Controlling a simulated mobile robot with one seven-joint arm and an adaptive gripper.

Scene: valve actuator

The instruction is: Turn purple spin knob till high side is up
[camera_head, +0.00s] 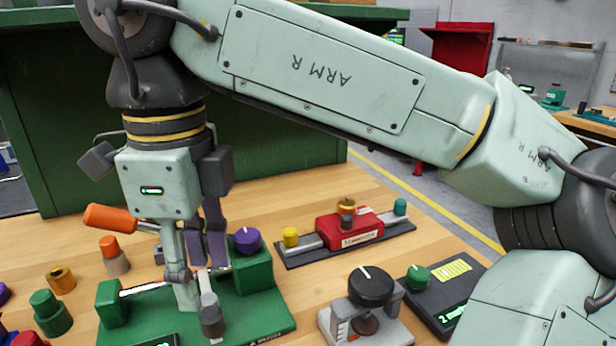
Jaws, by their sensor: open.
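The purple spin knob (247,240) sits on top of a green block (252,270) at the back right of the green valve base (265,312). A short pale mark shows on the knob's top; I cannot tell its high side at this size. My gripper (206,262) points down just left of the knob, with its dark fingers open. The fingers look apart from the knob, but their tips are partly lost against the grey mechanism (183,290) on the base. An orange-handled lever (110,217) extends left from behind my gripper.
A red unit with yellow and teal knobs (347,230) stands right of the purple knob. A black dial (370,287) on a grey stand and a dark box with a green knob (418,277) are at front right. Several small coloured pieces lie at left. A green panel rises behind.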

